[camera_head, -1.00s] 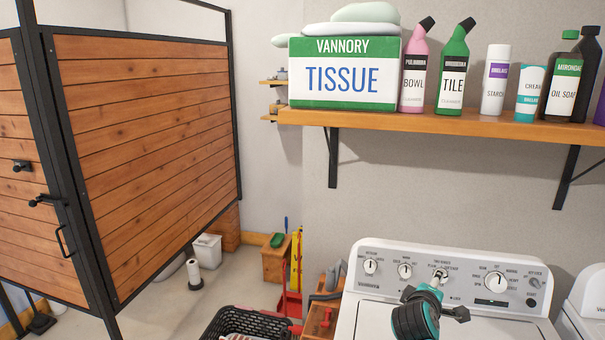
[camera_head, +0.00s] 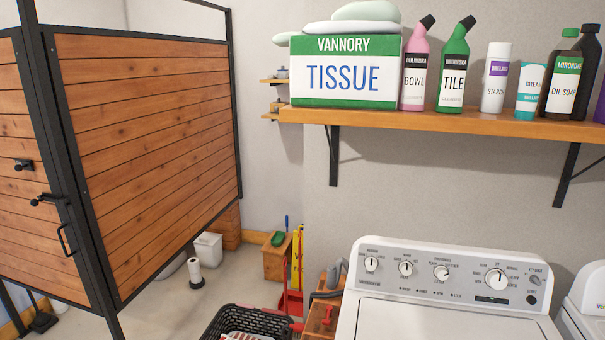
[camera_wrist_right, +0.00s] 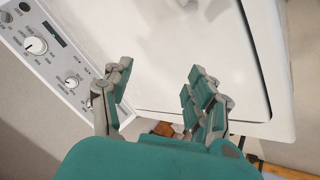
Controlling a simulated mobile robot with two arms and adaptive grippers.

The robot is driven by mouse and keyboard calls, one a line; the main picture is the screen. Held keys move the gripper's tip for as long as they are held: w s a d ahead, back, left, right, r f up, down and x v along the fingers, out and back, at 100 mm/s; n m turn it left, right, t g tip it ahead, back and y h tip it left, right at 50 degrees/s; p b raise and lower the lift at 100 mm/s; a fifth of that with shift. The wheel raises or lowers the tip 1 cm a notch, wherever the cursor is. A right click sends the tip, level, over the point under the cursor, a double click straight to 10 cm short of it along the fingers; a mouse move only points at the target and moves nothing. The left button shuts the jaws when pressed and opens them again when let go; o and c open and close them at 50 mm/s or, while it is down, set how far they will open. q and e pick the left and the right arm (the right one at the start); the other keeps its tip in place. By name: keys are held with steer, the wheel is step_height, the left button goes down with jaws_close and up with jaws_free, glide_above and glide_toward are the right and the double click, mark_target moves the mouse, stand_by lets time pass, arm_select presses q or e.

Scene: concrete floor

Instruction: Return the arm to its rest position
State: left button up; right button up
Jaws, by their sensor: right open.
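My right gripper (camera_wrist_right: 158,95) shows in the right wrist view. My left gripper is in neither view.
A wooden shelf (camera_head: 450,123) above the washer holds a tissue box (camera_head: 345,72) and several bottles. A black basket (camera_head: 245,322) and a small wooden cabinet (camera_head: 322,315) stand left of the washer. A wooden partition (camera_head: 145,150) is at the left.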

steer(key=s+a+f+m+g+y, duration=0.1)
steer(key=s+a+g+y, duration=0.15)
steer(key=s, duration=0.65)
steer(key=s+a+f+m+g+y, duration=0.1)
steer(key=s+a+m, duration=0.15)
steer(key=s, duration=0.65)
step_height(320, 180, down, 33)
steer(key=s+g+b, duration=0.2)
steer(key=b, duration=0.4)
steer(key=s+d+f+b, duration=0.1)
steer(key=s+f+b, duration=0.1)
steer(key=s+f, duration=0.6)
steer(key=s+d+f+n+b, duration=0.1)
steer(key=s+f+b, duration=0.2)
steer(key=s+f, duration=0.5)
step_height(320, 180, down, 4)
steer(key=shift+s+d+f+g, duration=0.1)
steer(key=shift+s+d+g, duration=0.15)
steer(key=shift+g, duration=0.1)
